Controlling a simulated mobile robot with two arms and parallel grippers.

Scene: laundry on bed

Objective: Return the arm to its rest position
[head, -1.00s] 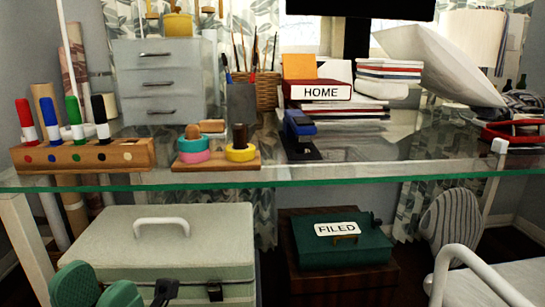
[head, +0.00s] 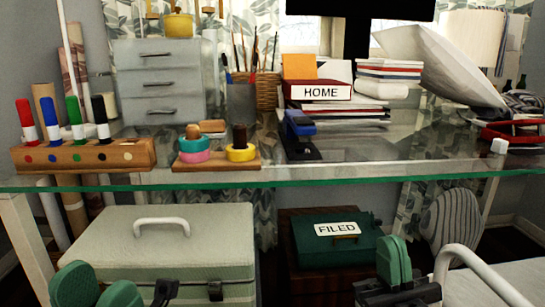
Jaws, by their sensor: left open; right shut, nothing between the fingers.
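My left gripper (head: 97,288) is at the bottom left edge of the head view, its two green finger pads apart and nothing seen between them. It is in front of the pale green case. My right gripper (head: 395,262) is low at the right, its green pads together and empty. It is in front of and to the right of the green FILED box (head: 310,254), below the glass desk's front edge. Most of both arms is out of view.
The glass desktop (head: 390,174) runs across above both grippers. A pale green case (head: 105,255) sits below it at left. A white curved chair arm (head: 478,272) is close to the right of my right gripper. Marker block (head: 115,153), ring stacker (head: 190,165) and stapler (head: 300,140) stand on the desk.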

